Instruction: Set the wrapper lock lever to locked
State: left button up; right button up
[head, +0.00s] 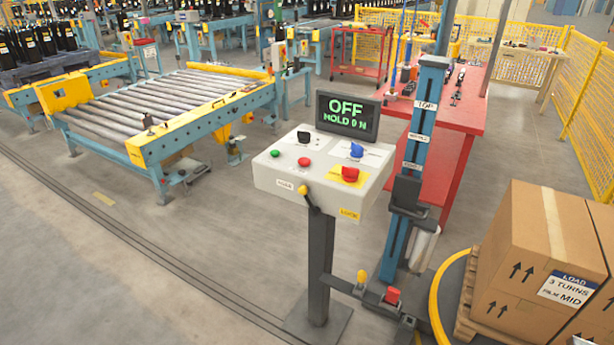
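The control box (265,180) is pale and stands on a dark post. On its front face is a dark lever with a yellow knob, which I take as the lock lever (303,190). The knob points up and left, nearer a white label (284,184) too small to read surely. A yellow label reading LOCK (349,213) sits to the right, apart from the knob. The display (347,117) reads OFF and HOLD 0 N. The box top holds a black knob, a blue knob, green and red buttons and a red knob on yellow. Neither of my grippers is in view.
A blue mast (423,115) stands right of the box, with a yellow knob (361,277) and red part (392,295) low down. Boxes on a pallet (480,330) stand at right. A roller conveyor (165,100) is behind left. The floor at front left is clear.

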aim_at(316, 211)
jog(key=i+j+z, duration=0.4)
jog(key=j, duration=0.25)
jog(key=i+j+z, duration=0.2)
jog(key=j, duration=0.15)
jog(key=i+j+z, duration=0.2)
jog(key=j, duration=0.2)
jog(key=j+z, duration=0.2)
jog(key=j, duration=0.2)
jog(key=k+j, duration=0.1)
